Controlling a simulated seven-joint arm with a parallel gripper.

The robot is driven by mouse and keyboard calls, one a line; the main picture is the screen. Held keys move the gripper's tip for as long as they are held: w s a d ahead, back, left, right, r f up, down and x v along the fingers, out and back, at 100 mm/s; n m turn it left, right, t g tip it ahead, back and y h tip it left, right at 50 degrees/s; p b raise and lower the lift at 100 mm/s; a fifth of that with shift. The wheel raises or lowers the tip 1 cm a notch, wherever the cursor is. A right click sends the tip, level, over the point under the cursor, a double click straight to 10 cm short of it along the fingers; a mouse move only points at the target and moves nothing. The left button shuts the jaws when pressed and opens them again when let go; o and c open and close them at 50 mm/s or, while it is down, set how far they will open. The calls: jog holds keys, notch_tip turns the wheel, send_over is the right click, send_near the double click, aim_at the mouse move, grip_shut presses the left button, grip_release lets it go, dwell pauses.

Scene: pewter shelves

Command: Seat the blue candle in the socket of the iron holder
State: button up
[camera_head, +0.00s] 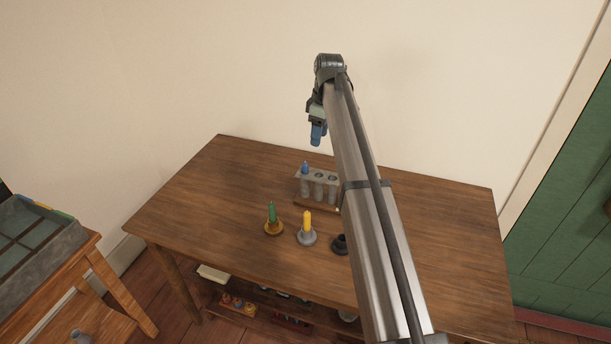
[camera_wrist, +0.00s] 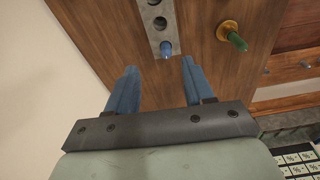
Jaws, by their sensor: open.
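The blue candle (camera_head: 305,168) stands upright in the left end hole of a grey rack (camera_head: 319,187). In the wrist view the blue candle (camera_wrist: 166,48) shows in the rack's near end, ahead of the gap between my fingertips. My gripper (camera_head: 317,140) has blue fingers and hangs above and behind the rack, apart from the candle. In the wrist view my gripper (camera_wrist: 159,66) is open with nothing between its fingers. The dark iron holder (camera_head: 339,245) stands on the table right of the yellow candle, with no candle in it. My arm passes close by its right side.
A green candle (camera_head: 272,213) stands in a brass holder (camera_head: 273,229), and a yellow candle (camera_head: 307,221) in a grey holder (camera_head: 307,237), both in front of the rack. The wooden table (camera_head: 190,210) is clear on its left. The wall (camera_head: 420,90) rises behind it.

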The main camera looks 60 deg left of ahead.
jog(key=s+a+r, duration=0.1)
jog(key=s, duration=0.2)
send_over(305, 163)
jog(key=shift+n, duration=0.3)
jog(key=f, duration=0.8)
jog(key=shift+d, duration=0.4)
jog(key=shift+a+f, duration=0.25)
jog(key=shift+f, duration=1.15)
jog(key=shift+a+f, duration=0.2)
jog(key=shift+f, duration=1.2)
grip_shut()
